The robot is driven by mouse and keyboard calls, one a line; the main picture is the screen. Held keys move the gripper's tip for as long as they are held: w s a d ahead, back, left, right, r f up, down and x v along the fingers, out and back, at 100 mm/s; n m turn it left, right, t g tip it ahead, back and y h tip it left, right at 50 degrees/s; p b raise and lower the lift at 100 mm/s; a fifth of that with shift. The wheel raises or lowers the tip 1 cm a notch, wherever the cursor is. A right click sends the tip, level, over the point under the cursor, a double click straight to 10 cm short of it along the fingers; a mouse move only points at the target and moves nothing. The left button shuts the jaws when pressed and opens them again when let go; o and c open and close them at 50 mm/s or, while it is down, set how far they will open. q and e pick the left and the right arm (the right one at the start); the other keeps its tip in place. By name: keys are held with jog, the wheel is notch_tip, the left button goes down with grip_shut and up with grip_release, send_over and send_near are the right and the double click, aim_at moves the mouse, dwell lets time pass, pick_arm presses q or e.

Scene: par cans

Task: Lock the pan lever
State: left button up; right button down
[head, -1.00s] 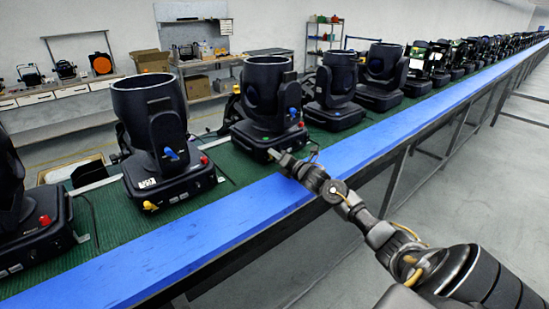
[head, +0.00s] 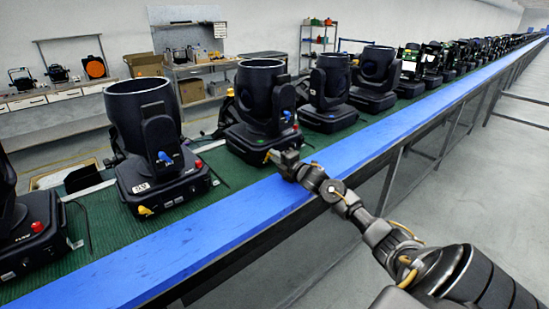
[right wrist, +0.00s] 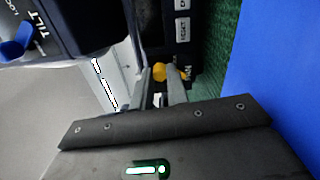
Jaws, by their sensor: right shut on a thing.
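The black moving-head light (head: 262,88) stands on the belt in front of my right gripper. My right gripper (head: 272,157) is at the front edge of its base in the head view. In the right wrist view, the fingers (right wrist: 161,88) are shut on the yellow pan lever (right wrist: 160,71) beside the base. Part of the lever is hidden by the fingers. The blue tilt lever (head: 287,115) is higher up on the light's arm; it also shows in the right wrist view (right wrist: 14,46), near the TILT lettering. My left gripper is not in view.
A neighbouring light (head: 142,110) with its own yellow lever (head: 145,210) stands to the left. Several more lights run along the green belt (head: 100,232) to the right. A blue rail (head: 215,225) edges the belt. Workbenches stand behind.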

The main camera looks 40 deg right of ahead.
dwell(0.5)
jog(key=c, duration=1.4)
grip_release()
jog(key=shift+d, duration=0.1)
jog(key=shift+s+f, duration=0.1)
jog(key=shift+s, duration=0.3)
jog(key=s+b, duration=0.2)
jog(key=s, duration=0.6)
jog(key=shift+s+f, duration=0.1)
jog(key=shift+s, duration=0.95)
jog(key=shift+a, duration=0.2)
